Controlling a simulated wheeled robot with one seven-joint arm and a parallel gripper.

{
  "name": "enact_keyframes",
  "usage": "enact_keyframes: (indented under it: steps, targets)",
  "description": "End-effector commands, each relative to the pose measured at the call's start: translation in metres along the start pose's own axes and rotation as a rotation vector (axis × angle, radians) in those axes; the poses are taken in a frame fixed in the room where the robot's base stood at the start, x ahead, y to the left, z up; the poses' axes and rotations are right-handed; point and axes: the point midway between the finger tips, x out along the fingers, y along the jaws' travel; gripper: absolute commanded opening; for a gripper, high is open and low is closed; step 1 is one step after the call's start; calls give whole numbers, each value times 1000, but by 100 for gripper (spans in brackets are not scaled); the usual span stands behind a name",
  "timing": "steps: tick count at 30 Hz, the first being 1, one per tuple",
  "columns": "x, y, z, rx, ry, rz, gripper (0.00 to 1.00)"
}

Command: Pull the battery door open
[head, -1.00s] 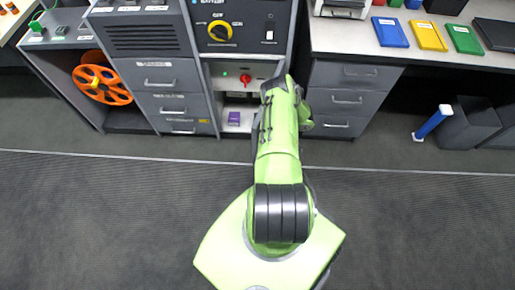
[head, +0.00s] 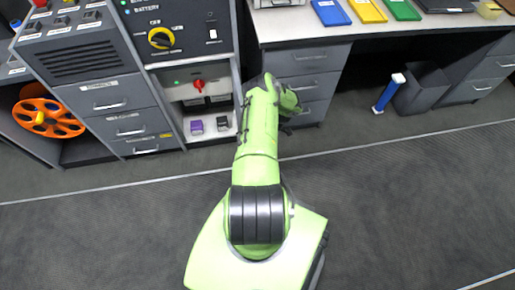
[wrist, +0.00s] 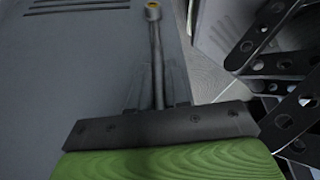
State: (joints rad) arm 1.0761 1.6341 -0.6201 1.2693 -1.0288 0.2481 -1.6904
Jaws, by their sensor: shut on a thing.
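The battery door shows in the wrist view as a flat grey panel (wrist: 75,75) with dark slots at its top left. A dark bar handle (wrist: 157,45) with a brass-coloured end runs along its right side. My gripper (wrist: 158,92) is shut on this handle, with its fingers either side of the bar's lower part. Left of the arm, an open bay (head: 205,105) under the control panel shows a red knob (head: 198,86), a purple block (head: 196,127) and a black block (head: 223,123).
Grey drawers (head: 118,108) stand left of the bay, and a desk (head: 400,29) with trays is at the right. An orange reel (head: 48,118) sits on a low shelf. A bin (head: 422,88) and a blue-white object (head: 388,92) stand under the desk. The floor (head: 400,200) around me is clear.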

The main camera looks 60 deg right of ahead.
Motion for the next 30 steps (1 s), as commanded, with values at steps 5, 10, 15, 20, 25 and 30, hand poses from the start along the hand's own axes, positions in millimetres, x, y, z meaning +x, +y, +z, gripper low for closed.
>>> enact_keyframes:
  steps: [5,10,15,20,25,30]
  targets:
    - [0,-1,1,3,-4,-2,28]
    - [0,0,1,2,-3,-1,38]
    - [-1,0,0,2,-2,0,38]
    - [-26,1,0,2,-3,2,38]
    - [-76,1,0,3,-4,4,38]
    - [-122,1,0,3,-4,4,38]
